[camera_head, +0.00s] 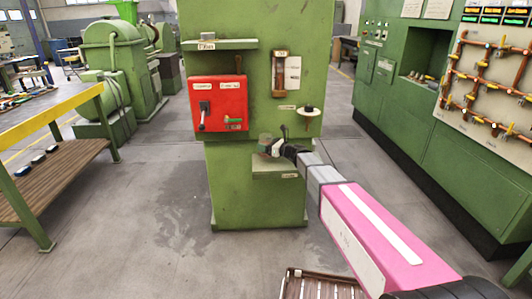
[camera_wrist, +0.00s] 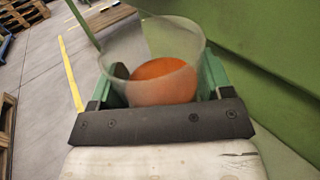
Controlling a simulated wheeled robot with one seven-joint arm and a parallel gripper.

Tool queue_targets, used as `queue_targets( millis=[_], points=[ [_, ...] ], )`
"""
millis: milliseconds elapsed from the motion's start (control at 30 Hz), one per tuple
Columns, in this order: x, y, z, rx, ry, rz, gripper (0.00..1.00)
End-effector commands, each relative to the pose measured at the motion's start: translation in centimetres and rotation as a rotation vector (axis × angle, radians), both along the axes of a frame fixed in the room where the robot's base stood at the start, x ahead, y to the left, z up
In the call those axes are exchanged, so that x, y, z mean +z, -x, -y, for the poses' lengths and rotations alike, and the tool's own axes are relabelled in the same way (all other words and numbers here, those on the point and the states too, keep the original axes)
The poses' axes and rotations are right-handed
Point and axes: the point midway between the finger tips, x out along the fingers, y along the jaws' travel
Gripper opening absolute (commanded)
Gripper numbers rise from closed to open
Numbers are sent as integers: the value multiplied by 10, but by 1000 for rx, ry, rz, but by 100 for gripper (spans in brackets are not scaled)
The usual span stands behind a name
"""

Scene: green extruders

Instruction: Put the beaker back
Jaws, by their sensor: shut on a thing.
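The beaker (camera_wrist: 150,48) is a translucent, wide-mouthed cup with orange contents at its bottom. In the wrist view it sits between the green fingers of my gripper (camera_wrist: 160,82), which is shut on it. In the head view my gripper (camera_head: 268,145) is in front of the green machine column (camera_head: 225,175), just above its low green ledge (camera_head: 278,167). The beaker is too small and hidden to make out clearly there. The column also carries an upper green shelf (camera_head: 220,44) with a label under a small green block.
A yellow-edged bench (camera_head: 50,112) stands left, green cabinets (camera_head: 430,130) right. The floor left of the column is clear.

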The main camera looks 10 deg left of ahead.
Motion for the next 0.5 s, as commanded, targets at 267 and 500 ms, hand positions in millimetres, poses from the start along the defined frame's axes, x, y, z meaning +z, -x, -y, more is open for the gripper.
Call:
queue_targets(
  millis=[267,500],
  points=[
    [-28,-1,0,0,-1,-2,36],
    [-40,0,0,0,-1,0,36]
  ],
)
